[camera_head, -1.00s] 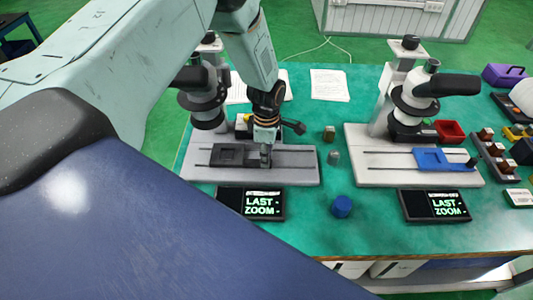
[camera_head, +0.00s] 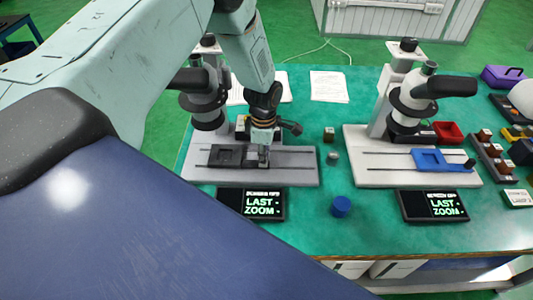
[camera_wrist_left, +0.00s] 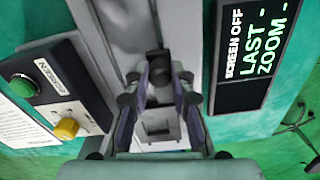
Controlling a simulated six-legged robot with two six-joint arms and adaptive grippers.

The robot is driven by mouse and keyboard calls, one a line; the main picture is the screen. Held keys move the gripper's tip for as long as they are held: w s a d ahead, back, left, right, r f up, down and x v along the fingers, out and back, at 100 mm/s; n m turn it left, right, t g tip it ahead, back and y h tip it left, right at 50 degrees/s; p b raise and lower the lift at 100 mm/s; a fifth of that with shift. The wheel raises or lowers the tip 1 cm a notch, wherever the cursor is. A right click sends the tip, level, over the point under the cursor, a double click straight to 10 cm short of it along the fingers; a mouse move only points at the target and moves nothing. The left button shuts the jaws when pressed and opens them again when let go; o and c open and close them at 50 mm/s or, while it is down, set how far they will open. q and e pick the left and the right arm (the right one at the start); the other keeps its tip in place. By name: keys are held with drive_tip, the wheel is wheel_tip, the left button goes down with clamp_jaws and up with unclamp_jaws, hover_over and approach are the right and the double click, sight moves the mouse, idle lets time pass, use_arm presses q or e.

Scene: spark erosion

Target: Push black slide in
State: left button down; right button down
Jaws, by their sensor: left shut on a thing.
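The black slide (camera_head: 226,155) sits on the rails of the left microscope's grey base (camera_head: 300,170), towards the base's left half. My left gripper (camera_head: 263,160) points down at the slide's right end. In the left wrist view, its fingers (camera_wrist_left: 160,100) stand either side of a dark knob (camera_wrist_left: 159,68) and are shut on it. The fingers hide part of the knob and the slide's right end. My right gripper is in neither view.
A second microscope base (camera_head: 365,175) with a blue slide (camera_head: 440,160) stands to the right. A lit screen (camera_head: 250,203) lies in front of the left base.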

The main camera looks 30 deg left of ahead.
sight(253, 163)
use_arm(q)
drive_tip(key=shift+s+a+r+p, duration=0.1)
drive_tip(key=shift+s+a+p, duration=0.4)
drive_tip(key=shift+a, duration=0.15)
drive_tip(key=shift+s+a+p, duration=0.35)
drive_tip(key=shift+a+p, duration=0.1)
drive_tip(key=shift+a, duration=0.35)
drive_tip(key=shift+d, duration=0.1)
drive_tip(key=c, duration=1.5)
unclamp_jaws()
drive_tip(key=shift+s, duration=0.1)
drive_tip(key=o, duration=0.4)
drive_tip(key=shift+a, duration=0.25)
drive_tip(key=shift+c, duration=0.2)
drive_tip(key=shift+d, duration=0.25)
wheel_tip(253, 163, up, 12)
